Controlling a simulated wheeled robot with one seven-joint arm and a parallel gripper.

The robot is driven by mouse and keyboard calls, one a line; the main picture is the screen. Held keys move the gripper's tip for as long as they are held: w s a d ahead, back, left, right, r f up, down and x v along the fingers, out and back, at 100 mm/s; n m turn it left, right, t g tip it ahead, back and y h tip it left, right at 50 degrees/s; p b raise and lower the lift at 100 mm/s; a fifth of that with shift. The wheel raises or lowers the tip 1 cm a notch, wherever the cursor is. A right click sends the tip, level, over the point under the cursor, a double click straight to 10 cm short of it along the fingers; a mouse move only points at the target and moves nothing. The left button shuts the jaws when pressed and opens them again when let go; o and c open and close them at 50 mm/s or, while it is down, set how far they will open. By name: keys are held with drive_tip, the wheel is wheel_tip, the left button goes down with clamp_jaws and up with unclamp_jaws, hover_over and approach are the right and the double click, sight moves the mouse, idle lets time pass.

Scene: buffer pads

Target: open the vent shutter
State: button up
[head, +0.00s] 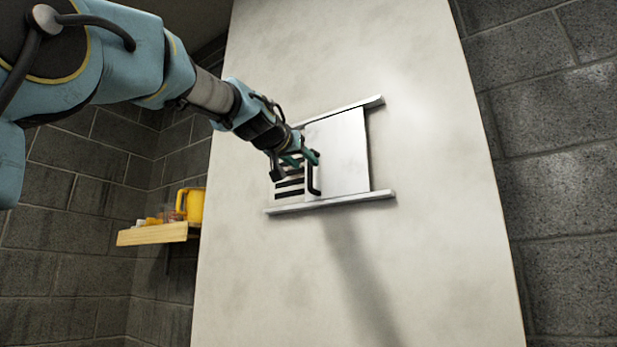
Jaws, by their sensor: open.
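The vent shutter (345,155) is a flat, pale metal plate on the white wall panel, set between an upper rail (345,110) and a lower rail (335,201). A dark upright handle (314,180) runs along its left edge. Dark vent slots (289,184) show to the left of the plate, so part of the vent is uncovered. My gripper (300,160) is open, with its teal fingers at the upper part of the handle. I cannot tell whether the fingers touch the handle or stand around it. My gripper hides the upper slots and the handle's top.
Grey block walls (555,150) flank the white panel (430,240). The space in front of the panel to the right and below the vent is clear.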

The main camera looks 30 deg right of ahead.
drive_tip(key=b+v, duration=0.2)
drive_tip(key=v, duration=0.3)
drive_tip(key=shift+s+a, duration=0.2)
drive_tip(key=shift+a, duration=0.1)
drive_tip(key=w+a+f+n+y, duration=0.15)
drive_tip(key=w+f, duration=0.25)
drive_tip(key=f, duration=0.4)
drive_tip(key=w+a+f+n+y, duration=0.1)
drive_tip(key=w+a+f+y, duration=0.3)
drive_tip(key=f, duration=0.5)
drive_tip(key=w+a+f+n+g+y, duration=0.15)
drive_tip(key=a+f, duration=0.35)
drive_tip(key=f, duration=0.6)
drive_tip(key=w+a+f+n+g+y, duration=0.1)
drive_tip(key=w+a+f+g+y, duration=0.2)
drive_tip(key=f, duration=0.8)
drive_tip(key=s+a+f+n+g+y, duration=0.15)
drive_tip(key=s+a+f, duration=0.25)
drive_tip(key=a+f, duration=0.9)
drive_tip(key=s+a+f+n+g+y, duration=0.1)
drive_tip(key=s+a+f+g, duration=0.1)
drive_tip(key=s+a+f, duration=0.2)
drive_tip(key=s+a+f+n+g+y, duration=0.1)
drive_tip(key=s+a+f, duration=0.3)
drive_tip(key=s+f, duration=0.6)
drive_tip(key=shift+a+f+g, duration=0.35)
drive_tip(key=shift+f+g, duration=0.05)
drive_tip(key=shift+f, duration=0.6)
